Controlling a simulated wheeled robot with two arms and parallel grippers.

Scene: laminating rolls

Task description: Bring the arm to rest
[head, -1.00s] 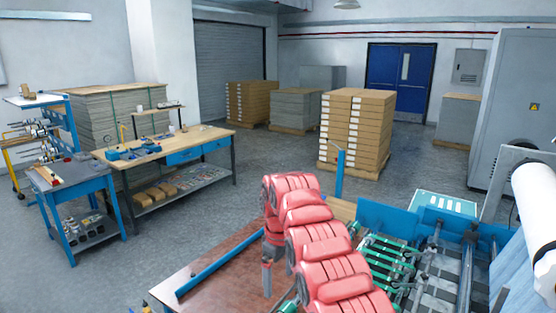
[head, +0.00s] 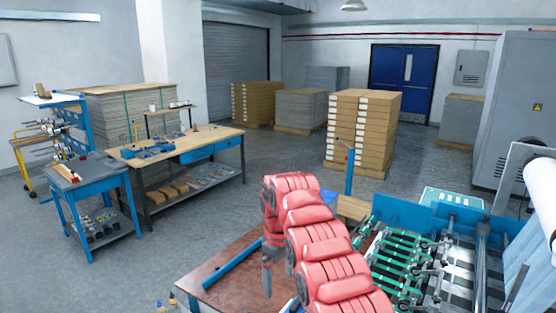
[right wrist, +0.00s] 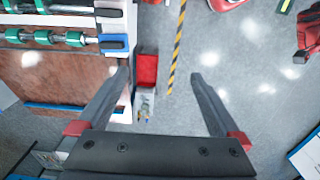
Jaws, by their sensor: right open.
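My right arm is red and bent in the head view, reaching up from the bottom edge and folding down at its far end. My right gripper (head: 267,283) hangs at that end, pointing down, in front of the brown tabletop (head: 235,290). In the right wrist view my right gripper (right wrist: 160,77) has its two dark fingers wide apart with nothing between them. Beyond the fingers lies grey floor with a yellow-black stripe (right wrist: 177,45). My left gripper does not show in the head view.
The machine with green rollers (head: 395,250) stands close at the right, with a white roll (head: 543,200) beside it. A red bin (right wrist: 147,70) shows near the left finger in the right wrist view. A wooden workbench (head: 185,145) and blue cart (head: 90,180) stand left, across open floor.

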